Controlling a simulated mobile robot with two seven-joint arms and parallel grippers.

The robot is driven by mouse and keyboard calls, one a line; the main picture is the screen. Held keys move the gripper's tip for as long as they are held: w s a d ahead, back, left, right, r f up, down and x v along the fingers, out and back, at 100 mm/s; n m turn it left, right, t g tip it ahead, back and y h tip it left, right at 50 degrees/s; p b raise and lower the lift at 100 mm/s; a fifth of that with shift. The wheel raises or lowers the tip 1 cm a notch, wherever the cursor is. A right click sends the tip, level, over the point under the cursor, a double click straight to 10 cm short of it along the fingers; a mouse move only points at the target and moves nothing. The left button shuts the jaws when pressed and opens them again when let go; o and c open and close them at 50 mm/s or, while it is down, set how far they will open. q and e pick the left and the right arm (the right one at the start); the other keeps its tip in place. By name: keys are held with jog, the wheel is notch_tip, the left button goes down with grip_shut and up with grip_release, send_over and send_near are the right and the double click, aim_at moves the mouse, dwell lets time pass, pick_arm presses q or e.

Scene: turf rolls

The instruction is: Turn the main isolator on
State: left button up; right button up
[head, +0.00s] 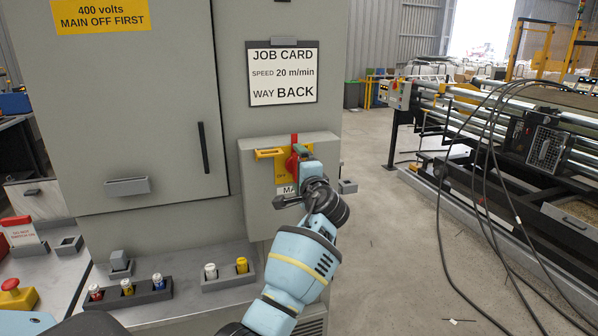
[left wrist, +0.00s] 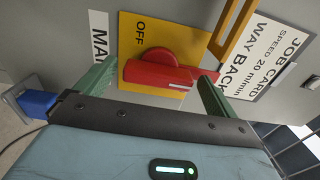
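The main isolator is a red rotary handle (head: 293,161) on a yellow plate (head: 280,177) on a grey box, marked OFF. The handle stands upright in the head view. In the left wrist view the red handle (left wrist: 170,74) lies lengthwise across the picture, on the yellow plate (left wrist: 140,30). My left gripper (head: 299,168) is at the isolator; it also shows in the left wrist view (left wrist: 160,80). Its green fingers are wide apart, one near each end of the handle. I cannot tell whether they touch it. My right gripper is not in view.
A yellow bracket (head: 268,153) sticks out at the isolator's upper left. A job card (head: 282,72) hangs above. A ledge below bears holders with coloured plugs (head: 128,288). Hanging cables (head: 480,150) and a roller machine (head: 545,150) stand right, across open floor.

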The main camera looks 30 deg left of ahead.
pick_arm(q)
jog(key=shift+d+f, duration=0.1)
jog(key=v, duration=0.7)
jog(key=shift+s+d, duration=0.2)
jog(key=shift+s, duration=0.15)
